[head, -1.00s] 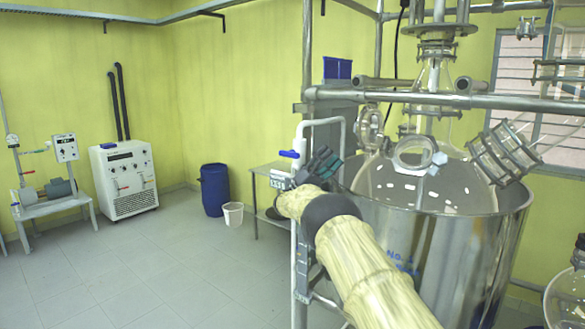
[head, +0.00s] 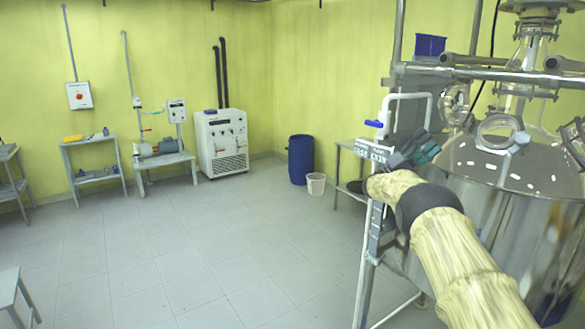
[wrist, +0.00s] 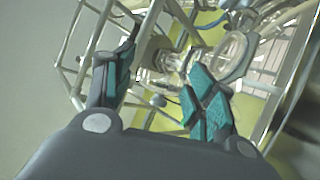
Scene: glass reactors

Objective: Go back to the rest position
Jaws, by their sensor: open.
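My gripper (head: 413,150) shows in the head view at the right, at the end of my arm, beside the metal reactor vessel (head: 483,215). In the wrist view its two teal-padded fingers (wrist: 165,90) are spread apart with nothing between them. Behind the fingers are blurred frame bars and glass parts. A blue-handled valve on a white pipe (head: 405,97) stands just above and left of the gripper in the head view. I cannot tell whether the gripper touches anything there.
A metal frame (head: 470,73) surrounds the reactor at right. A blue barrel (head: 301,158), a white bucket (head: 316,183) and a white cabinet unit (head: 221,143) stand by the back walls. Small tables (head: 92,145) line the left. The tiled floor (head: 190,255) in the middle is clear.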

